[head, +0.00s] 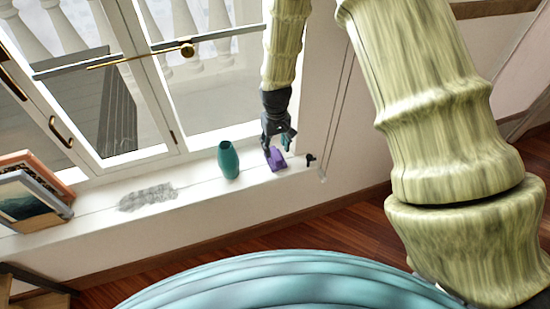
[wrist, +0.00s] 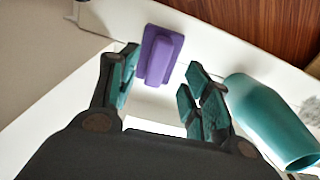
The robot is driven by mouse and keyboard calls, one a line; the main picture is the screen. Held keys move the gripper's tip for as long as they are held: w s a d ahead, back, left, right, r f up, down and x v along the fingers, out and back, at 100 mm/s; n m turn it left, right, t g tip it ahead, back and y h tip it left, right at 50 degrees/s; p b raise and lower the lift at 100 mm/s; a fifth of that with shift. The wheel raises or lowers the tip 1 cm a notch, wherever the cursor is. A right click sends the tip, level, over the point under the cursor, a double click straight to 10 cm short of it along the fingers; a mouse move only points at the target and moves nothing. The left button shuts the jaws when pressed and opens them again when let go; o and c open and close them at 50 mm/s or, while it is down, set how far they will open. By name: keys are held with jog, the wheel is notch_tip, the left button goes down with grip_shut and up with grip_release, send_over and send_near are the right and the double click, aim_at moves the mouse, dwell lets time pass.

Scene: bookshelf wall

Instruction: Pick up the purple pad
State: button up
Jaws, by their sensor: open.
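The purple pad (head: 276,159) lies on the white window sill, to the right of a teal vase. It is a small purple block with a raised narrower part on top, seen clearly in the wrist view (wrist: 160,55). My gripper (head: 277,146) is above the sill close to the pad, pointing down. In the wrist view my gripper (wrist: 160,83) is open, with the pad lying just beyond and between the line of its two teal-padded fingers. Nothing is held. In the head view the gripper partly covers the pad.
The teal vase (head: 228,160) stands close to the left of the pad; the wrist view shows it by the right finger (wrist: 270,120). A grey patterned piece (head: 148,197) and framed pictures (head: 33,195) are farther left. A small dark handle (head: 310,159) is right of the pad.

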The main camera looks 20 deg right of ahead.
aim_at(276, 153)
jog(key=shift+w+f+p, duration=0.15)
jog(key=shift+f+p, duration=0.1)
jog(key=shift+f, duration=1.15)
jog(key=shift+w+f+p, duration=0.15)
jog(key=shift+f+p, duration=0.1)
jog(key=shift+f, duration=1.15)
jog(key=shift+d, duration=0.1)
jog(key=shift+c, duration=0.4)
grip_shut()
